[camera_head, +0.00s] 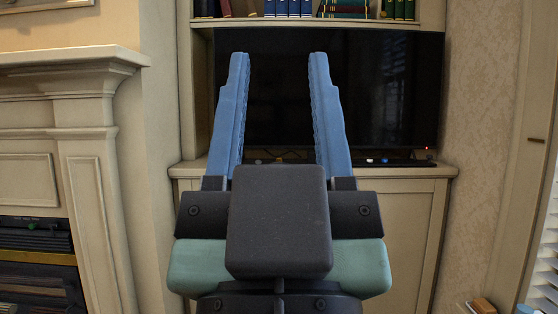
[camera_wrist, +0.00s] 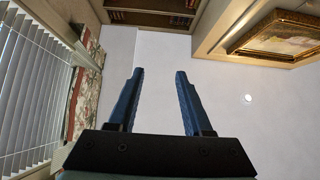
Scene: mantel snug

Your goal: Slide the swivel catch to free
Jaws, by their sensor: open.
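My gripper (camera_head: 278,54) is raised in front of the cabinet in the head view, its two blue fingers pointing up and spread well apart. Nothing is between them. In the wrist view my gripper (camera_wrist: 160,71) also shows open and empty against a plain pale surface. I cannot pick out a swivel catch in either view. My gripper hides part of the cabinet top and front.
A dark television (camera_head: 390,90) stands on the cabinet (camera_head: 408,215), with small items on its top edge. A fireplace mantel (camera_head: 70,57) is at left. A small wooden object (camera_head: 482,306) is partly visible at bottom right. Window blinds (camera_wrist: 30,85) are at left in the wrist view.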

